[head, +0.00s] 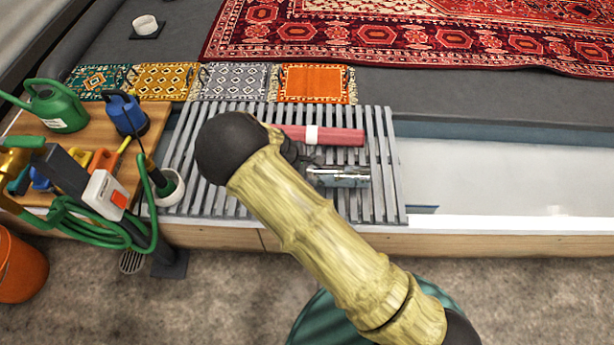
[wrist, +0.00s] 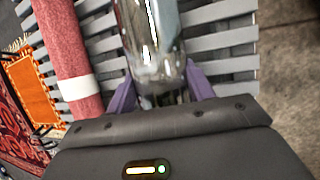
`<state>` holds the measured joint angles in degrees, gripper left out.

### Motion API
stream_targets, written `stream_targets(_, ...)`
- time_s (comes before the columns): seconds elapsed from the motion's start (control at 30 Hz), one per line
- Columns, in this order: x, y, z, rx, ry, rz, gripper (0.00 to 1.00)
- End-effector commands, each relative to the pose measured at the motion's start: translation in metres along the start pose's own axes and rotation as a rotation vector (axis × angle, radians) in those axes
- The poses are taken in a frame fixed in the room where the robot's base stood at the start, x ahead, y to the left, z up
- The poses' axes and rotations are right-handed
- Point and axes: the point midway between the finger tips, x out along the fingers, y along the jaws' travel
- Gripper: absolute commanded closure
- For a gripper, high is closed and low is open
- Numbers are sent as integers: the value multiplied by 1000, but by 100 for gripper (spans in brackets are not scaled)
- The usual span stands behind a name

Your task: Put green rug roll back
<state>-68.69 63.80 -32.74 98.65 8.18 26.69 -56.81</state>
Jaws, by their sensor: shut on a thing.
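No plainly green rug roll shows in either view. In the wrist view my gripper (wrist: 162,92) has its purple fingers on both sides of a clear, shiny, glass-like cylinder (wrist: 150,35) and is shut on it. The same cylinder shows in the head view (head: 340,177), lying over the grey slatted rack with a faint teal tint. A red rug roll (head: 335,136) with a white band lies on the rack beside it, apart from my gripper; it also shows in the wrist view (wrist: 68,45). My arm hides part of the rack and most of the gripper in the head view.
The slatted rack (head: 385,200) has bare slats on its right. Small patterned mats, including an orange one (head: 312,83), lie behind it. A wooden board (head: 85,145) with a green watering can (head: 52,108) and a coiled green hose (head: 85,222) crowds the left. An orange bucket (head: 20,268) stands front left.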

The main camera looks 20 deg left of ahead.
Motion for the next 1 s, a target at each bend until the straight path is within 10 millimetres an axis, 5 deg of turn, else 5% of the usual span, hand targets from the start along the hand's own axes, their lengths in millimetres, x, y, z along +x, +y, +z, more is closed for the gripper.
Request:
stream_targets(0.1, 15, -3, -6, 0, -1, 2, 98)
stream_targets(0.47, 16, -3, -6, 1, 0, 2, 98)
stream_targets(0.5, 17, -4, -7, 0, 0, 0, 45)
stream_targets(0.6, 16, -4, -7, 0, 0, 0, 26)
stream_targets(1.0, 10, -3, -6, 0, 1, 1, 26)
